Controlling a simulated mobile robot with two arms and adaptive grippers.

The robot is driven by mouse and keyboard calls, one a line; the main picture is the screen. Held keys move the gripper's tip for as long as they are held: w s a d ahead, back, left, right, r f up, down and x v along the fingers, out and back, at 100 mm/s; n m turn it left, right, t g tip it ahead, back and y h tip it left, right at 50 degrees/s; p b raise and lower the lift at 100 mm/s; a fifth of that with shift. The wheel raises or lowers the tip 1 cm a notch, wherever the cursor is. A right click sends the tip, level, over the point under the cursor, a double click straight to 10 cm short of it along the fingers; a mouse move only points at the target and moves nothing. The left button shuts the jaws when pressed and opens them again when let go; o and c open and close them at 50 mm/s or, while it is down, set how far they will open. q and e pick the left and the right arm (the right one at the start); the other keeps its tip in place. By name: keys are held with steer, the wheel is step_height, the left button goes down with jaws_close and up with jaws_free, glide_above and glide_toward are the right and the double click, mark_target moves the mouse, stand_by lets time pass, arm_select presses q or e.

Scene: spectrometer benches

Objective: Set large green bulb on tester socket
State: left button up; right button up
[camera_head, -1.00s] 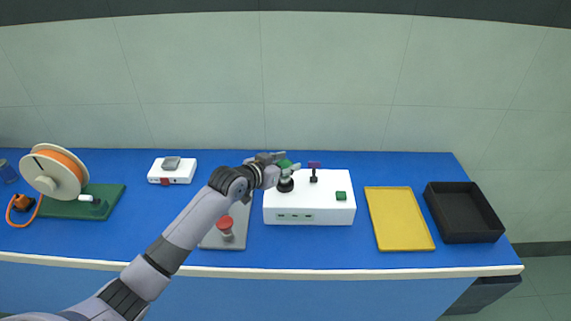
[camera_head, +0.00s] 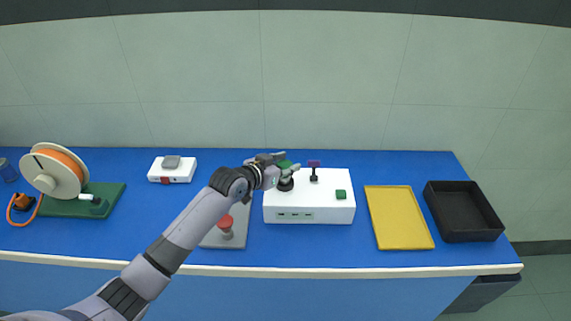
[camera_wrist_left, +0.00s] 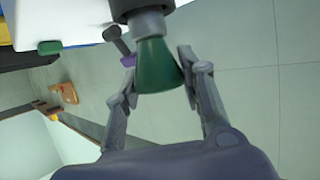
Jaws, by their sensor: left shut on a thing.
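The large green bulb (camera_head: 284,164) is between the fingers of my left gripper (camera_head: 288,161), which is shut on it. In the left wrist view the green bulb (camera_wrist_left: 157,68) is a flared cone with a grey metal base. That base meets the black tester socket (camera_wrist_left: 132,8); I cannot tell how deep it sits. In the head view the socket (camera_head: 286,185) stands at the left of the white tester box (camera_head: 308,200). The left gripper also shows in the wrist view (camera_wrist_left: 158,74), with a finger on either side of the bulb. My right gripper is not in view.
A small purple piece (camera_head: 314,163) on a black post and a green block (camera_head: 341,195) are on the box. A grey plate with a red knob (camera_head: 225,223) lies left, under my arm. A yellow tray (camera_head: 400,218) and a black bin (camera_head: 464,212) are right.

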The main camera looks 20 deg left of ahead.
arm_select(q)
steer(key=shift+f, duration=0.4)
steer(key=o, duration=0.9)
steer(key=shift+s+a+r+p, duration=0.15)
steer(key=shift+s+r+p, duration=0.25)
steer(key=shift+p, duration=0.1)
steer(key=shift+p+v, duration=0.9)
steer(key=shift+v, duration=0.2)
steer(key=p+v, duration=0.6)
steer(key=v, duration=0.2)
steer(key=shift+f, duration=0.1)
